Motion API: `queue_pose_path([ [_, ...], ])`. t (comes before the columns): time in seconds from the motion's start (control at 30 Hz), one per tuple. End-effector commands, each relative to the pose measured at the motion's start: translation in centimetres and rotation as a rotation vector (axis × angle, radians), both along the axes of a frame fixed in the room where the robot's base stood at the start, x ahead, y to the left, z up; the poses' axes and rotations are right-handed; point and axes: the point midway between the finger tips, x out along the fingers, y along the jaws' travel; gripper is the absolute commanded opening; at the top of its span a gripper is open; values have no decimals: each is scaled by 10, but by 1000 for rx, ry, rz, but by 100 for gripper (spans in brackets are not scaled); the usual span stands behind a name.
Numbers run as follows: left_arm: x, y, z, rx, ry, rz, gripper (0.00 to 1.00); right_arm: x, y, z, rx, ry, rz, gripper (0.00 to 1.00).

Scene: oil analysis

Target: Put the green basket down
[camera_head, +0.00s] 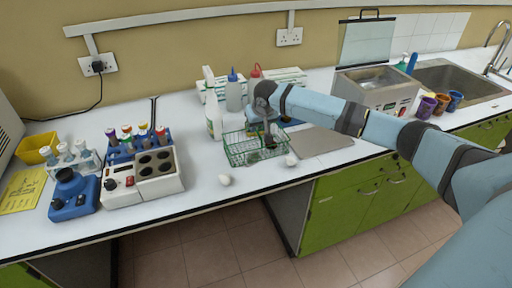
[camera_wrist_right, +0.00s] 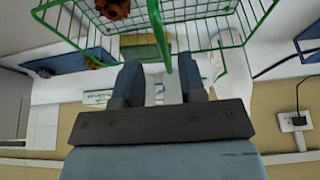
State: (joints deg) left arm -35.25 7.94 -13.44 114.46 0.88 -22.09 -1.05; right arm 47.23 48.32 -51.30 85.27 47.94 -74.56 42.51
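The green wire basket (camera_head: 238,155) is at the counter's front edge in the head view, level and seemingly resting on the white top. Its wires fill the upper part of the right wrist view (camera_wrist_right: 232,47). My right gripper (camera_head: 269,138) reaches down over the basket. In the wrist view its two dark fingers (camera_wrist_right: 160,75) stand apart, with a clear gap between them. The green handle bar (camera_wrist_right: 157,30) runs down toward this gap, and I see neither finger pressed on it. A brown-orange item (camera_wrist_right: 112,8) shows through the wires. My left gripper is not in view.
A grey flat plate (camera_head: 320,141) lies to the right. A heater (camera_head: 155,172) stands left, with bare counter between.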

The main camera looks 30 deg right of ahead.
Motion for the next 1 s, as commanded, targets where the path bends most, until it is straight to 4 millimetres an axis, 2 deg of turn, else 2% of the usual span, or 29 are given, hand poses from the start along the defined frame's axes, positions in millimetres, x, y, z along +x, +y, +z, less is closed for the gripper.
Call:
queue_pose_path([
  [0.4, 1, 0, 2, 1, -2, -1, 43, 17, 2, -47, 1, 0, 0, 37],
  [0.67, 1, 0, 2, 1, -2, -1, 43, 18, 1, -50, 0, -1, 1, 37],
  [0.83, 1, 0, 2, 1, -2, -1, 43, 18, 1, -50, 1, 0, 1, 0],
  [1.0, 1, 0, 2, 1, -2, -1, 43, 18, 1, -49, 0, -2, 1, 0],
])
